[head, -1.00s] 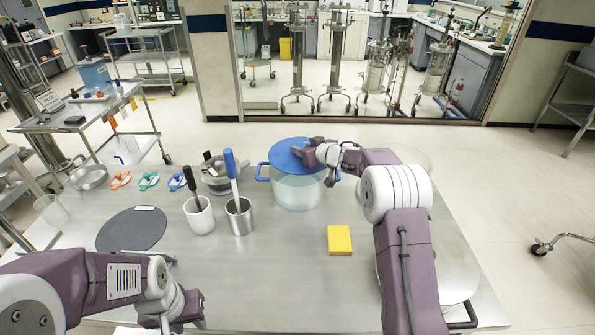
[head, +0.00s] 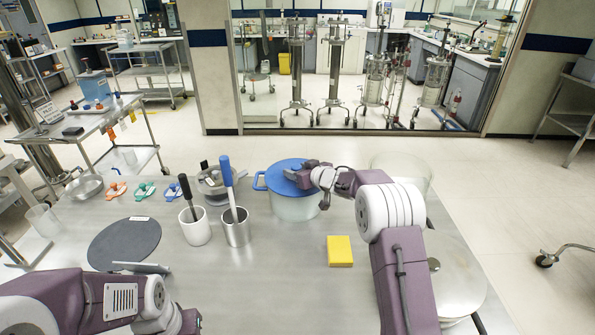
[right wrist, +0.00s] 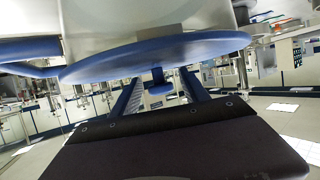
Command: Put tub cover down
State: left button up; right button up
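The tub (head: 291,208) is pale and translucent, with blue side handles, and stands upright on the metal table. The blue tub cover (head: 285,166) lies level across its top. My right gripper (head: 300,177) is over the cover. In the right wrist view, the cover (right wrist: 150,58) lies against the tub (right wrist: 140,18), and its small blue knob (right wrist: 157,80) is between the fingers of my right gripper (right wrist: 160,82). Gaps show on both sides of the knob, so the gripper looks open around it. My left gripper (head: 183,322) is low at the left; its fingers are unclear.
A white crock (head: 195,227) and a metal one (head: 236,230) hold tall tools left of the tub. A dark round mat (head: 125,243) lies farther left. A yellow block (head: 340,251) is in front. A large lidded pot (head: 455,285) stands at the right.

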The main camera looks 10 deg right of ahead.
jog(key=shift+r, duration=0.15)
jog(key=shift+s+d+r, duration=0.1)
jog(key=shift+s+d, duration=0.1)
jog(key=shift+s, duration=0.1)
jog(key=p+v, duration=0.1)
jog(key=v, duration=1)
jog(key=shift+s+p, duration=0.2)
jog(key=shift+p, duration=0.2)
jog(key=shift+d, duration=0.1)
